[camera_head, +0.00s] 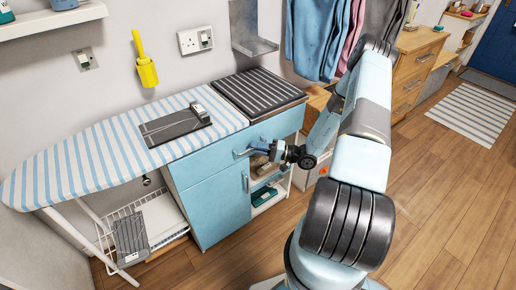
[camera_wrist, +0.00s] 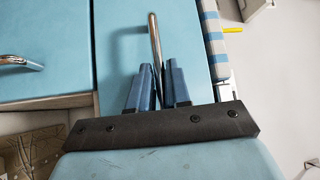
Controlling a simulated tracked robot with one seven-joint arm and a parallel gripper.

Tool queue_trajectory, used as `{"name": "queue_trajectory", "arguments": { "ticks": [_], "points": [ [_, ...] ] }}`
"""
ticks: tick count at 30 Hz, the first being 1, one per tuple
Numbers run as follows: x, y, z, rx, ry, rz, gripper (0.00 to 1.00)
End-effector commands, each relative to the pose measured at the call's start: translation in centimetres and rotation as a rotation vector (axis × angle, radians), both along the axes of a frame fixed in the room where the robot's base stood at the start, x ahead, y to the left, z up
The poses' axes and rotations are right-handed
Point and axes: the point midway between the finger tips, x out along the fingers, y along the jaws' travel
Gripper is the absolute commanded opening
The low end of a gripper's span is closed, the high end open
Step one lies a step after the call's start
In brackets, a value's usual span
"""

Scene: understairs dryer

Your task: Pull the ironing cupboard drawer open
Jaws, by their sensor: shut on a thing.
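The ironing cupboard (camera_head: 212,207) is light blue and stands under the striped ironing board. Its drawer (camera_head: 282,126) is the blue front just below the cupboard's top; in the wrist view the drawer front (camera_wrist: 118,50) fills the upper middle. The drawer's handle (camera_wrist: 154,40) is a slim metal bar. My gripper (camera_head: 258,149) is at the drawer front, with its two blue fingers (camera_wrist: 159,80) on either side of the bar, shut on it. The fingers partly hide the handle. The drawer looks closed or nearly so; I cannot tell if there is a small gap.
A cupboard door with its own handle (camera_head: 246,182) is below the drawer. Open shelves (camera_head: 265,186) with small items are to its right. A wire basket (camera_head: 125,225) stands at left. The wooden floor (camera_head: 235,260) in front is clear.

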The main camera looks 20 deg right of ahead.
Motion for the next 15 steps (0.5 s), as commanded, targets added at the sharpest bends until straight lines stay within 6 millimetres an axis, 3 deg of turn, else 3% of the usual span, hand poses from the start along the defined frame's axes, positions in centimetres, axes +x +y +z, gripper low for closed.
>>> {"name": "queue_trajectory", "arguments": {
  "ticks": [8, 15],
  "points": [
    [-2.0, -0.7, -0.4, -0.006, 0.010, -0.012, 0.00],
    [-7.1, -2.1, -0.4, -0.006, 0.012, -0.010, 0.00]
  ]
}}
